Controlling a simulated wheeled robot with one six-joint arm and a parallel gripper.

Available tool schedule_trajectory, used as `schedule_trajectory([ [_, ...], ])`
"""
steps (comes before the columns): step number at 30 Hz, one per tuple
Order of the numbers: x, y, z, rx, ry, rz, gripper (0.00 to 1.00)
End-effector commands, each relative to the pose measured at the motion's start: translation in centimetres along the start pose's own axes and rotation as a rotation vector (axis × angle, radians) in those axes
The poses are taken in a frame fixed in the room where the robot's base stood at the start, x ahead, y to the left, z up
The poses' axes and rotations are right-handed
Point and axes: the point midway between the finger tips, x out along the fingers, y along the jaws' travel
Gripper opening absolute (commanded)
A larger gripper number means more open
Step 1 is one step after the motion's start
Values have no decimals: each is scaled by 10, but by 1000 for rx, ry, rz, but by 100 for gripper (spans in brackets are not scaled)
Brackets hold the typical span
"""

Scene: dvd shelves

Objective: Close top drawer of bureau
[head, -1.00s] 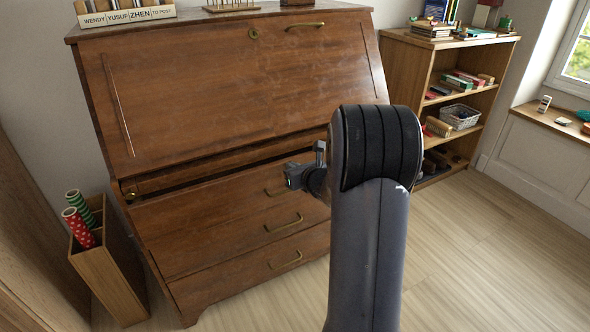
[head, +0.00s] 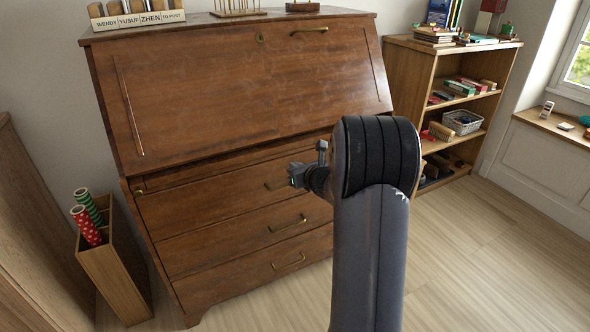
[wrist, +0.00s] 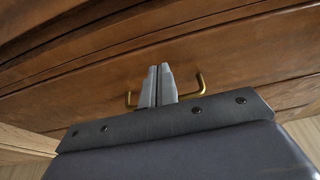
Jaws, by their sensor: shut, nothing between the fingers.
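The wooden bureau (head: 215,90) stands ahead, with its sloped front closed. Its top drawer (head: 215,200) is the uppermost of three below it, and its front looks about level with the fronts beneath. No clear gap shows above it in the head view. My gripper (wrist: 158,70) is shut and empty. Its fingertips are in front of the top drawer's face, at the brass handle (wrist: 200,82), whose ends show on either side of them. Whether the tips touch the wood cannot be told. In the head view my arm hides the drawer's right part.
A wooden bin (head: 112,275) with wrapping-paper rolls stands left of the bureau. An open bookshelf (head: 410,75) stands at the right. Small items sit on the bureau's top. The floor (head: 485,250) at the right is clear.

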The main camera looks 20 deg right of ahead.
Motion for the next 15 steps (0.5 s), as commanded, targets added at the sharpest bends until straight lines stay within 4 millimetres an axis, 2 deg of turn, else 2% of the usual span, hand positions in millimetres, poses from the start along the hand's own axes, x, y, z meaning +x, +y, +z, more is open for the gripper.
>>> schedule_trajectory([
  [12,-76,-3,0,1,3,-3,0],
  [15,-90,-3,-1,0,4,-3,0],
])
